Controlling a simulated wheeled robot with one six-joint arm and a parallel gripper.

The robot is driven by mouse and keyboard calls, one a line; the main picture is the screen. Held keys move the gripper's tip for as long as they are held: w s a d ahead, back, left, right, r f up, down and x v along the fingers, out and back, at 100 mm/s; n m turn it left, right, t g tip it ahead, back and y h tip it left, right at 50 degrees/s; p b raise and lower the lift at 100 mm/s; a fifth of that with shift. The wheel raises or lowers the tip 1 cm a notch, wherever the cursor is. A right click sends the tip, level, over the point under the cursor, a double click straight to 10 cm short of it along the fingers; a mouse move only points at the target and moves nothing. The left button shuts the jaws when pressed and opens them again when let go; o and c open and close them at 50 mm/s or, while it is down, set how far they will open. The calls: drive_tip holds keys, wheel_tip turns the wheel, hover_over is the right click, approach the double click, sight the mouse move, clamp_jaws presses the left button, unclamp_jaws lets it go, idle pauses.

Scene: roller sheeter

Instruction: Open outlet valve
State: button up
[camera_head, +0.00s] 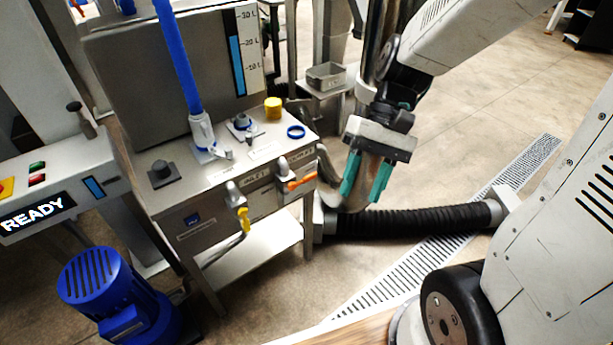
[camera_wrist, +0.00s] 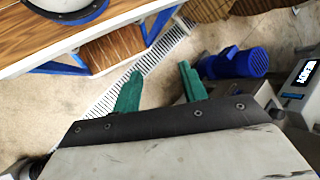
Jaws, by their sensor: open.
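The outlet valve with an orange handle (camera_head: 301,182) is on the front right of the steel tank unit (camera_head: 183,213), under a label that seems to read OUTLET. Its handle lies roughly sideways. A second valve with a yellow handle (camera_head: 244,219) is to its left, near a label that seems to read INLET; its handle hangs down. My gripper (camera_head: 362,190) is to the right of the orange handle, apart from it, green fingers spread, with nothing between them. In the wrist view my gripper (camera_wrist: 157,78) is over the floor; neither valve can be made out there.
A black corrugated hose (camera_head: 410,221) runs low behind and below my gripper. A floor drain grate (camera_head: 400,280) crosses the floor. A blue motor (camera_head: 105,285) and a READY panel (camera_head: 38,215) stand at left. A blue hose (camera_head: 178,55) rises from the unit's top.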

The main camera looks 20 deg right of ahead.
drive_tip(key=w+a+f+m+y, duration=0.3)
drive_tip(key=w+f+y, duration=0.4)
drive_tip(key=w+f, duration=0.15)
drive_tip(key=m+t, duration=0.5)
drive_tip(key=t, duration=1.3)
approach(312, 178)
drive_tip(key=x, duration=0.4)
drive_tip(key=shift+a, duration=0.6)
drive_tip(key=shift+w+d+h, duration=0.2)
drive_tip(key=shift+w+h, duration=0.1)
drive_tip(key=shift+t, duration=0.3)
drive_tip(key=shift+x, duration=3.85)
